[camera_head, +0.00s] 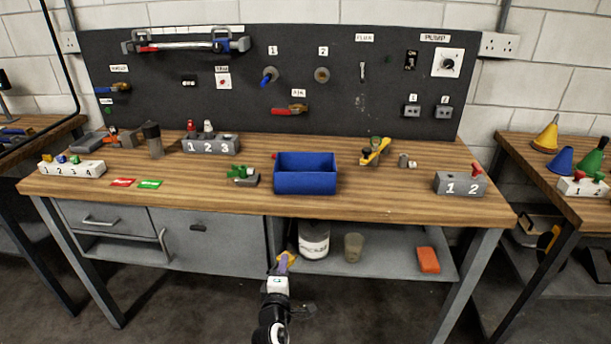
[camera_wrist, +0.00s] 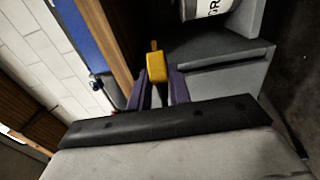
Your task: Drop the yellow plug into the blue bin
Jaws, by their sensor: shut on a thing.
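The yellow plug (camera_wrist: 156,67) is between the purple fingers of my gripper (camera_wrist: 158,92) in the wrist view, and the gripper is shut on it. In the head view my gripper (camera_head: 283,264) is low in front of the workbench, below the tabletop's front edge, with the yellow plug (camera_head: 288,256) at its tip. The blue bin (camera_head: 305,183) is an open box on the tabletop near the front edge, above and slightly right of my gripper. Its visible inside looks empty, though the floor is partly hidden by the front wall.
The wooden tabletop (camera_head: 380,202) overhangs my gripper's level. A green part (camera_head: 243,173) lies left of the bin. A yellow-handled tool (camera_head: 375,150) and a grey block marked 1 2 (camera_head: 460,185) are to the right. A white tub (camera_head: 313,240) stands on the lower shelf.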

